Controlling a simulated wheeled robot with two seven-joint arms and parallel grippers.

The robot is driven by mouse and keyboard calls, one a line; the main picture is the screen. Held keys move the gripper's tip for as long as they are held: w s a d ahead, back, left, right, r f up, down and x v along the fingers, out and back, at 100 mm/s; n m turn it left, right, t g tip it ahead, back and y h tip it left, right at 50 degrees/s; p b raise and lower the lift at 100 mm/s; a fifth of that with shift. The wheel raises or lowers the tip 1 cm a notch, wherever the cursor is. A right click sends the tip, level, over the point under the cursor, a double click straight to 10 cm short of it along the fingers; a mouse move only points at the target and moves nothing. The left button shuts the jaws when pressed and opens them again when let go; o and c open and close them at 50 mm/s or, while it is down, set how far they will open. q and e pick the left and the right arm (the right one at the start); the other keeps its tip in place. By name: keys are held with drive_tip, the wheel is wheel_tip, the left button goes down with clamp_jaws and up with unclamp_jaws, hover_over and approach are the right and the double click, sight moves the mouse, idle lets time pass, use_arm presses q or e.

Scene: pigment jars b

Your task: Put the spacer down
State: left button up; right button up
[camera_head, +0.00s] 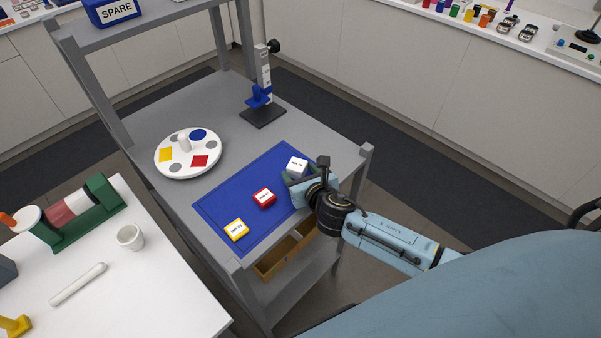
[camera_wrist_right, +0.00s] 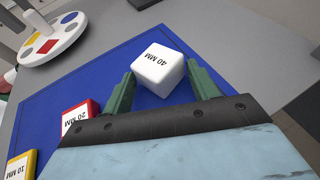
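The white spacer block (camera_head: 297,167), marked 40 MM in the right wrist view (camera_wrist_right: 157,68), sits on the blue mat (camera_head: 225,208) near its right end. My right gripper (camera_head: 296,180) is at the block. In the right wrist view, its green fingers (camera_wrist_right: 160,82) stand apart on either side of the block. The block is turned at an angle to them, with blue mat showing between. A red block (camera_head: 263,198), marked 20 MM in the wrist view, and a yellow block (camera_head: 236,230), marked 10 MM, lie in a row on the mat. My left gripper is out of view.
A round white palette (camera_head: 188,168) with coloured patches and a stand with a blue part (camera_head: 262,95) are behind the mat on the grey shelf (camera_head: 235,150). Corner posts rise around the shelf. A white table (camera_head: 120,290) at left holds a cup (camera_head: 130,237) and a white rod (camera_head: 78,284).

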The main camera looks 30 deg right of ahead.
drive_tip(key=o, duration=0.4)
drive_tip(key=shift+r, duration=0.25)
drive_tip(key=p+v, duration=0.1)
drive_tip(key=v, duration=1.1)
